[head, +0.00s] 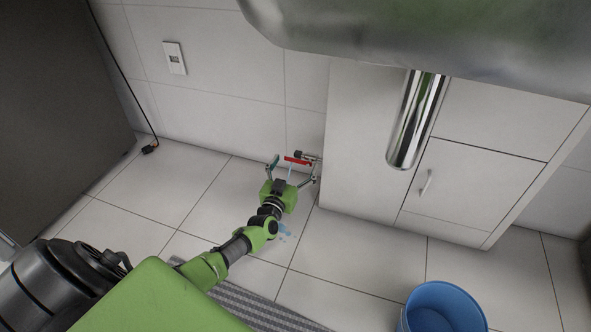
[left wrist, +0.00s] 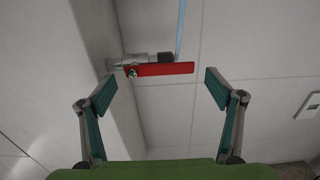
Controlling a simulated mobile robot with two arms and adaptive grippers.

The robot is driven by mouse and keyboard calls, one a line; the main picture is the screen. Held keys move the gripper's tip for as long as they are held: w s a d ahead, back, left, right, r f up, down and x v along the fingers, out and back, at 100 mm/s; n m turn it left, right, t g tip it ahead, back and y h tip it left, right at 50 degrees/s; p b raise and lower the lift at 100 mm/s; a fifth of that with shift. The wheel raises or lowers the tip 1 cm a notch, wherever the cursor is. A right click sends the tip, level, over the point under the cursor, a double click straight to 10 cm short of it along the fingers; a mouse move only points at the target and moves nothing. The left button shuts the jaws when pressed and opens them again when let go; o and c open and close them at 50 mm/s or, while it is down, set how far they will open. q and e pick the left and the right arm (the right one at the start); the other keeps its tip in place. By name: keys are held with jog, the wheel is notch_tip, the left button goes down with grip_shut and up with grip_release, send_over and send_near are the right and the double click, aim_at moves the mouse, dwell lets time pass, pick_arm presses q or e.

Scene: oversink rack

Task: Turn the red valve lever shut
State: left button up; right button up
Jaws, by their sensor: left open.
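The red valve lever (head: 297,161) sits low by the wall, beside the left side of the white cabinet. In the left wrist view the red lever (left wrist: 165,69) lies nearly level across the picture, next to its metal valve body (left wrist: 149,59). A thin light-blue water stream (left wrist: 181,30) comes from the valve's outlet. My left gripper (head: 293,170) is open, with its fingers spread on either side of the lever's area. In the left wrist view the lever lies just beyond and between the open fingertips (left wrist: 159,84), with no clear contact. My right gripper is not in view.
The white cabinet (head: 362,150) stands close to the right of the valve, under the metal sink (head: 430,35) and its shiny pipe (head: 415,120). Blue water (head: 284,231) lies on the tiles. A blue bucket (head: 443,305) stands front right. Floor left of the valve is clear.

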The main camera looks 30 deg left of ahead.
pick_arm(q)
jog(key=shift+w, duration=0.25)
jog(key=c, duration=1.6)
